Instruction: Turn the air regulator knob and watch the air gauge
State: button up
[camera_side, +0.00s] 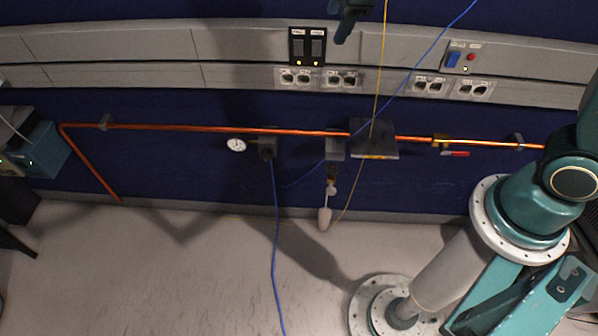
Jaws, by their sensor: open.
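The air gauge (236,145) is a small round white dial at the left of a dark block, just under the copper pipe. Its needle is too small to read. The dark block (267,148) looks like the air regulator, with a blue hose running down from it. I cannot clearly make out its knob. My gripper (345,34) shows only in part at the top edge, dark teal, pointing down. It is well above and to the right of the gauge and regulator, apart from both, open and with nothing seen in it.
The copper pipe (210,128) runs along the blue wall. A grey box (374,150), a hanging pale cylinder (324,218) and a red-handled valve (454,154) are to the right.

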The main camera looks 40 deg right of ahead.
jog(key=w+a+f+n, duration=0.4)
jog(key=w+f, duration=0.4)
jog(key=n+h, duration=0.2)
jog(key=n, duration=0.5)
send_over(266, 154)
jog(key=s+a, duration=0.2)
jog(key=s, duration=0.2)
notch_tip(266, 154, down, 18)
notch_tip(266, 154, down, 11)
jog(key=a+n+g, duration=0.1)
jog(key=n, duration=0.3)
jog(key=shift+w+a+r, duration=0.15)
jog(key=shift+w+a, duration=0.15)
jog(key=shift+a, duration=0.1)
jog(key=shift+d+x, duration=0.15)
jog(key=shift+x, duration=3.3)
jog(key=shift+d+x, duration=0.1)
jog(key=shift+x, duration=3.35)
jog(key=shift+r, duration=0.1)
jog(key=c, duration=1)
